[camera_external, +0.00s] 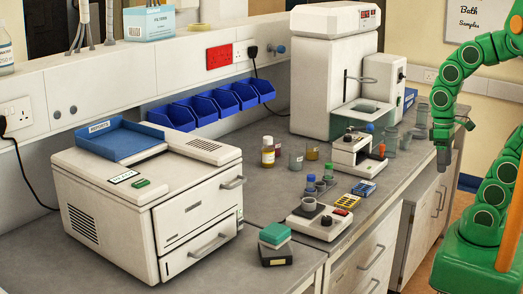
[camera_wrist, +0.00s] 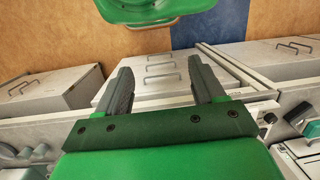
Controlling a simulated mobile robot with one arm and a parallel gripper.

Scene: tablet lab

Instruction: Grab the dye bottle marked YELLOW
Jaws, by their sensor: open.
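My gripper (camera_external: 443,160) hangs at the bench's right front edge, well to the right of the bottle. In the wrist view my gripper (camera_wrist: 163,80) has its two fingers spread, with nothing between them. The bottle is not seen there.
A large white cabinet (camera_external: 150,200) with a blue tray stands left. A tall white instrument (camera_external: 333,70) stands behind the glassware. A small balance (camera_external: 320,222) and a teal-topped box (camera_external: 275,240) sit near the front edge. Several blue bins (camera_external: 215,108) line the wall.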

